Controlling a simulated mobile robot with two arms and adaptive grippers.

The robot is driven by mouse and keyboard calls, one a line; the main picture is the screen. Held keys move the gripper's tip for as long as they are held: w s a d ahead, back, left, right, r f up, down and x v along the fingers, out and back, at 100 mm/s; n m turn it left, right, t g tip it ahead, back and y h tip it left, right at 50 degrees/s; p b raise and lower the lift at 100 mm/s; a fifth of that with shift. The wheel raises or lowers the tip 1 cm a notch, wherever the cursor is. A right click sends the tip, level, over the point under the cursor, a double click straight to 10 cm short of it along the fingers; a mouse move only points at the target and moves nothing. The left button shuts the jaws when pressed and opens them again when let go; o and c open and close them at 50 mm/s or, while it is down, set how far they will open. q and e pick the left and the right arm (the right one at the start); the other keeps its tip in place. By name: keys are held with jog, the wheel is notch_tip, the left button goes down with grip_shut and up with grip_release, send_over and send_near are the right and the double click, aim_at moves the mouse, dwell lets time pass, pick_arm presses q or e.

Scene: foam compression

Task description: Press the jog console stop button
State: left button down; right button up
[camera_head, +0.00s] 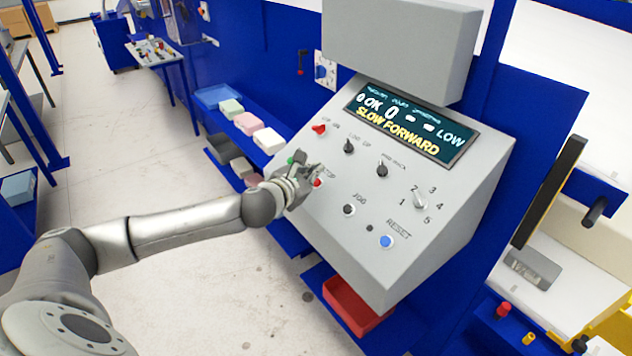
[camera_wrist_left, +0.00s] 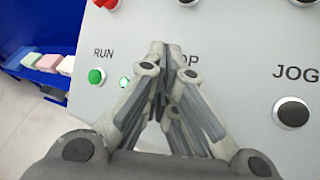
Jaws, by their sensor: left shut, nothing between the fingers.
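The jog console (camera_head: 420,230) is a light grey sloped panel with a lit display reading "SLOW FORWARD". Its red stop button (camera_head: 317,183) shows just beside my left gripper (camera_head: 314,172) in the head view. In the left wrist view my left gripper (camera_wrist_left: 172,48) is shut and empty, its fingertips over the "STOP" label, partly covering it. The stop button is hidden behind the fingers there, so I cannot tell whether they touch it. The green run button (camera_wrist_left: 96,76) is left of the fingers, and the black jog button (camera_wrist_left: 292,113) is to the right. My right gripper is not in view.
A red knob (camera_head: 319,129), black knobs (camera_head: 382,170) and a blue reset button (camera_head: 386,241) are on the same panel. Foam blocks (camera_head: 247,123) lie on a blue shelf left of the console. A red bin (camera_head: 352,306) is below it.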

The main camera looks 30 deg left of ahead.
pick_arm(q)
jog(key=shift+w+f, duration=0.1)
jog(key=shift+f, duration=0.05)
jog(key=shift+w+d+f, duration=0.1)
jog(key=shift+f, duration=0.05)
jog(key=shift+w+d+f, duration=0.1)
jog(key=shift+w+f, duration=0.1)
jog(key=shift+f, duration=0.2)
dwell(0.7)
dwell(0.4)
jog(key=shift+s+a+r+p, duration=0.2)
jog(key=shift+s+r+p, duration=0.25)
jog(key=shift+r+p, duration=0.4)
jog(key=shift+f, duration=0.15)
jog(key=shift+s+a+r+p, duration=0.1)
jog(key=shift+r+p, duration=0.35)
jog(key=shift+p, duration=0.2)
jog(key=s+r+p, duration=0.2)
jog(key=r+p, duration=0.1)
jog(key=shift+s+a+r, duration=0.1)
jog(key=shift+a+r, duration=0.1)
jog(key=shift+a, duration=0.2)
